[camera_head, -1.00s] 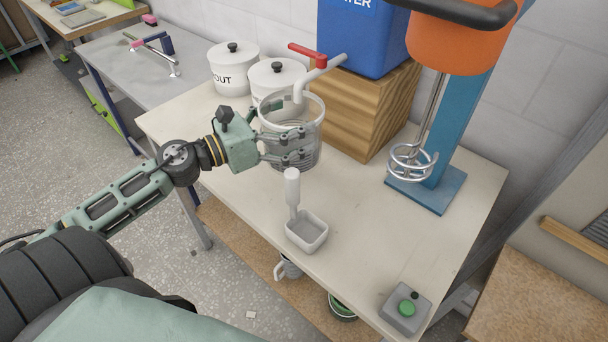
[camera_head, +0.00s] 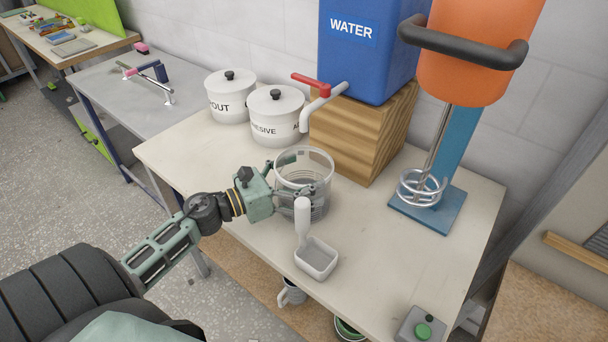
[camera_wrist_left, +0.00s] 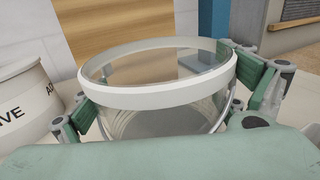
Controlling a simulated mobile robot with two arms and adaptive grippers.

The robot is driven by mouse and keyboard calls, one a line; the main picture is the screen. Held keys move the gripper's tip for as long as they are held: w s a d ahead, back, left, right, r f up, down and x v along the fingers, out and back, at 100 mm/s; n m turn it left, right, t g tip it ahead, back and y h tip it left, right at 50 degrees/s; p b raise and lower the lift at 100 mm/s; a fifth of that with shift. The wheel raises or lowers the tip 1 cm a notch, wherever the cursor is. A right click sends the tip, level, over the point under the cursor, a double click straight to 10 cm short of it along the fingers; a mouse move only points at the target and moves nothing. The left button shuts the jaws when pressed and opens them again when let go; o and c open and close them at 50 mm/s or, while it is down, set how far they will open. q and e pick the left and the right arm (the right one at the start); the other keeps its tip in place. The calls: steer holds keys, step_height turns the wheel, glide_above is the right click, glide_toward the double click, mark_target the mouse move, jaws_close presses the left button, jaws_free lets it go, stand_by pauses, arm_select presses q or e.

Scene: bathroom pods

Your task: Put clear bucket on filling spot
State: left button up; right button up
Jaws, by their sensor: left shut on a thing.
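My left gripper (camera_head: 290,195) is shut on the clear bucket (camera_head: 304,172), gripping its side from the left. The bucket is upright and looks empty. In the left wrist view the bucket (camera_wrist_left: 160,95) fills the middle between my green fingers (camera_wrist_left: 165,120). In the head view the bucket is just below and in front of the water tap's spout (camera_head: 304,120); its rim is clear of the spout. I cannot tell whether its base touches the table. No marked filling spot shows. My right gripper is not in view.
A blue water tank (camera_head: 365,60) stands on a wooden block (camera_head: 365,135) behind. Two white lidded pots (camera_head: 275,120) are at the back left. A white scoop (camera_head: 316,260) lies close in front of the bucket.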

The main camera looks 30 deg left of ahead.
mark_target(281, 185)
arm_select(q)
steer(key=shift+r, duration=0.15)
steer(key=o, duration=1.7)
steer(key=shift+f, duration=0.25)
steer(key=shift+c, duration=0.2)
steer(key=shift+o, duration=0.5)
steer(key=shift+s, duration=0.1)
steer(key=shift+r, duration=0.25)
steer(key=b+v, duration=0.1)
steer(key=v, duration=0.4)
steer(key=b+v, duration=0.2)
steer(key=v, duration=0.4)
steer(key=shift+f, duration=0.2)
steer(key=shift+s+a+r+b, duration=0.15)
steer(key=shift+s+a+b, duration=0.15)
steer(key=shift+s, duration=0.15)
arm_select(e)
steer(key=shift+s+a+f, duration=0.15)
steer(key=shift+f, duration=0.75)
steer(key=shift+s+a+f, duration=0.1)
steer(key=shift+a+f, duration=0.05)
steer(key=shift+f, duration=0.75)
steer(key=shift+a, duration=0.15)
